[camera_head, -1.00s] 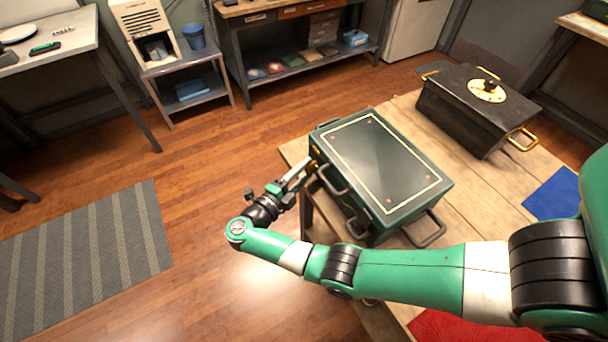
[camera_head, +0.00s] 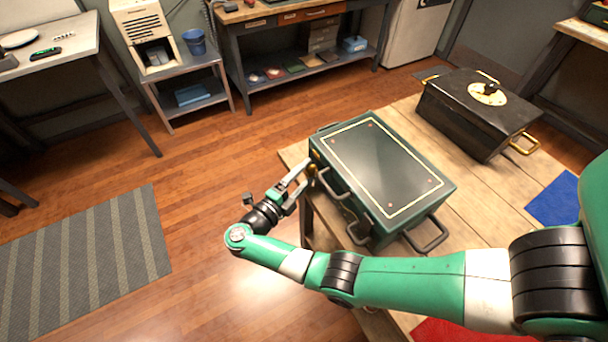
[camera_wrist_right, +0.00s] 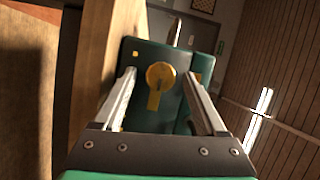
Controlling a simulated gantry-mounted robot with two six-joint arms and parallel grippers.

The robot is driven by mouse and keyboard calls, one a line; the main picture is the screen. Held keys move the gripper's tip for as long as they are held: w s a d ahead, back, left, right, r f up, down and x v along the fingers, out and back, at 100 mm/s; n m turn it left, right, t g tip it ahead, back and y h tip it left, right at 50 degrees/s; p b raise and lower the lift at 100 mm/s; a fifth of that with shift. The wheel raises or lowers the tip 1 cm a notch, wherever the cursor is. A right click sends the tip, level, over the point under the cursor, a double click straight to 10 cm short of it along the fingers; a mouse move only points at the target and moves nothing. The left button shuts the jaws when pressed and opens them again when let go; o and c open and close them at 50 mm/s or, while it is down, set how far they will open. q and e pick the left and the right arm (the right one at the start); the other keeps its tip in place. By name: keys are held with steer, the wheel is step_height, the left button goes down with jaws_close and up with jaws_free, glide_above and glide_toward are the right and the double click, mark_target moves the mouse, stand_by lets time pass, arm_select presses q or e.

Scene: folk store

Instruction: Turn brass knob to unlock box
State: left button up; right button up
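The dark green box (camera_head: 385,165) with a cream border line on its lid stands near the left edge of the wooden table, lid shut. My right gripper (camera_head: 307,174) is at the box's left end face. In the right wrist view, the round brass knob (camera_wrist_right: 160,74) with a long brass tab hanging down is on that face. My right gripper's fingers (camera_wrist_right: 159,76) are spread, one on each side of the knob with gaps visible. I cannot tell how deep the fingertips reach around it. My left gripper is out of view.
A black box (camera_head: 462,118) with a cream dial and brass handles stands farther back on the table (camera_head: 490,200). Blue (camera_head: 556,200) and red (camera_head: 455,330) mats lie on the table. The floor left of the table is open, with a striped rug (camera_head: 85,255).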

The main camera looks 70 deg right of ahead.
steer(key=b+v, duration=0.1)
steer(key=v, duration=0.6)
steer(key=shift+a, duration=0.25)
steer(key=shift+w+r, duration=0.1)
steer(key=shift+r, duration=0.05)
stand_by(0.5)
